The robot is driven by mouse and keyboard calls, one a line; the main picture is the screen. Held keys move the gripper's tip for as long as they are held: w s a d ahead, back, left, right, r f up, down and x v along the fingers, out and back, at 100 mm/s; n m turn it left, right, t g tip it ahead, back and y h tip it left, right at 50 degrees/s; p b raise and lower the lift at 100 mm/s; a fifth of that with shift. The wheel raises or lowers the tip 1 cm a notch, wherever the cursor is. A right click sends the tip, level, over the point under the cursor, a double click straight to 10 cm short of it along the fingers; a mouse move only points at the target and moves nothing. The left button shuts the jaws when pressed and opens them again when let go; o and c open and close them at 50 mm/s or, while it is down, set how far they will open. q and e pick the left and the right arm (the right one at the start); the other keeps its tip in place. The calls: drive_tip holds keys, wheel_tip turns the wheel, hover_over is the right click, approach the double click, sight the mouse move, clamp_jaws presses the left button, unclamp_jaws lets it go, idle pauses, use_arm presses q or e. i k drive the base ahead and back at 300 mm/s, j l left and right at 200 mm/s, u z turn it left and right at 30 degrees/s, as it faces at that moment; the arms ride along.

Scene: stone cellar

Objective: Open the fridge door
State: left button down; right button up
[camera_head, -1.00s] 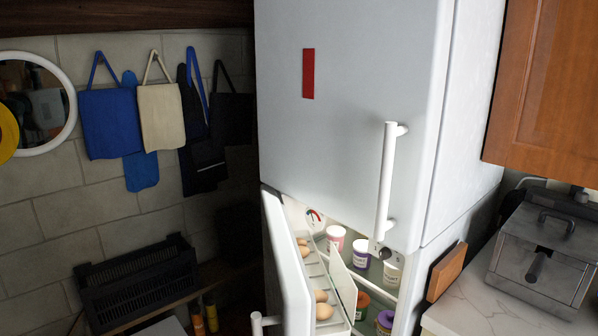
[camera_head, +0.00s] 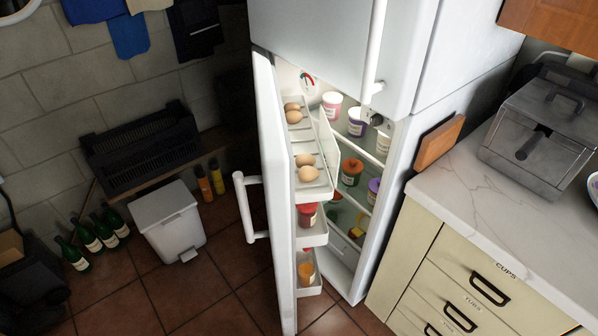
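The white fridge (camera_head: 428,60) stands in the middle of the head view. Its lower door (camera_head: 277,200) is swung open to the left, with its white handle (camera_head: 246,207) on the outer side. The door's inner racks hold eggs (camera_head: 306,166) and jars (camera_head: 306,272). Tubs and jars show on the shelves inside. The upper door (camera_head: 310,30) is shut, with a long vertical handle (camera_head: 375,48). Neither of my grippers shows in this view.
A counter (camera_head: 450,185) with a metal fryer (camera_head: 540,130) stands to the right of the fridge. A white pedal bin (camera_head: 168,222), green bottles (camera_head: 98,234) and a black crate (camera_head: 140,148) are at the left. Tiled floor (camera_head: 215,285) is clear left of the open door.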

sight(280, 142)
drive_tip(key=k+l, duration=0.15)
drive_tip(key=l, duration=0.35)
drive_tip(key=k+l+z, duration=0.15)
drive_tip(key=l, duration=0.9)
drive_tip(key=k+l+z, duration=0.1)
drive_tip(key=l, duration=0.45)
drive_tip(key=k, duration=0.05)
